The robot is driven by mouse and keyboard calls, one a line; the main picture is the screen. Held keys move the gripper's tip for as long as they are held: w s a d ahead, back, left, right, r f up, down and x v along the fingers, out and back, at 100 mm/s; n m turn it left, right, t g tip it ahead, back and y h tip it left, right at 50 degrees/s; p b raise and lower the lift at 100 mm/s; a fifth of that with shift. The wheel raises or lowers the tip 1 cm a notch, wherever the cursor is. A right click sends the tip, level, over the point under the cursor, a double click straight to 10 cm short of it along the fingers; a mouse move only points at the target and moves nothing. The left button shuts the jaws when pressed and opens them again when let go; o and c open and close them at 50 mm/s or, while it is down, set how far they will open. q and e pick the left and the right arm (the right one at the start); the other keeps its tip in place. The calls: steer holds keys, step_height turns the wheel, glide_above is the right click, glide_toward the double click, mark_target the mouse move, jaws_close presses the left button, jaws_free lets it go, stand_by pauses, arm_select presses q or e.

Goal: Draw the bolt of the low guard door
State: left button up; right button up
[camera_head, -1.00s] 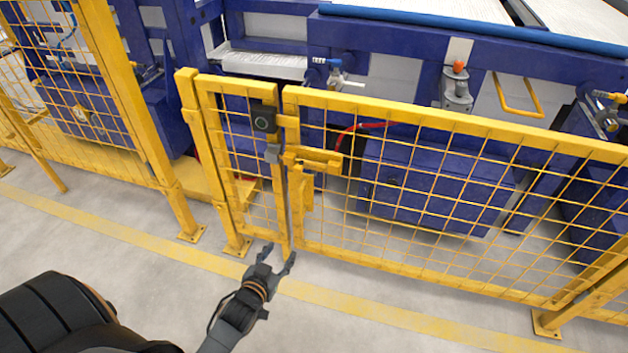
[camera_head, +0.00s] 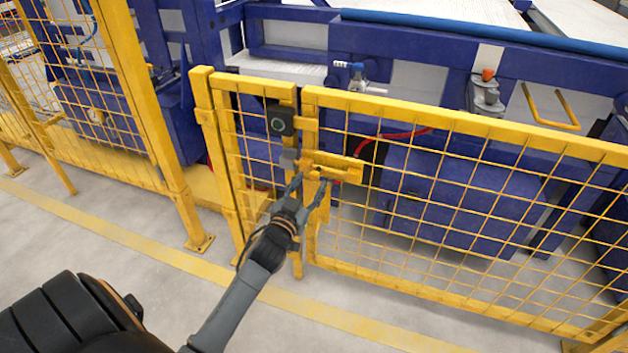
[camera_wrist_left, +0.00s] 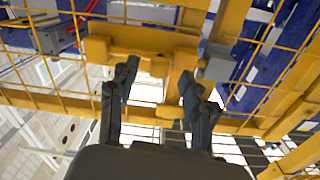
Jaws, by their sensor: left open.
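The low guard door (camera_head: 450,215) is a yellow mesh panel, standing in line with the narrow fence panel at its left. Its yellow bolt (camera_head: 335,166) sits near the door's upper left corner, with a grey block (camera_head: 289,158) beside it on the post side. My left gripper (camera_head: 310,183) is open just below the bolt. In the left wrist view the two dark fingers (camera_wrist_left: 157,80) stand apart in front of the yellow bolt plate (camera_wrist_left: 140,42). A yellow piece shows near the right finger; I cannot tell whether they touch. My right gripper is not in view.
A black box with a round ring (camera_head: 279,121) is mounted above the grey block. Blue machinery (camera_head: 440,190) stands behind the fence, with a red hose (camera_head: 395,136). A yellow fence post (camera_head: 150,130) stands at the left. The floor in front is clear.

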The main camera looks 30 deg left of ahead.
mark_target(314, 179)
arm_select(q)
steer(key=shift+x, duration=1.8)
jaws_close()
steer(key=shift+d, duration=0.15)
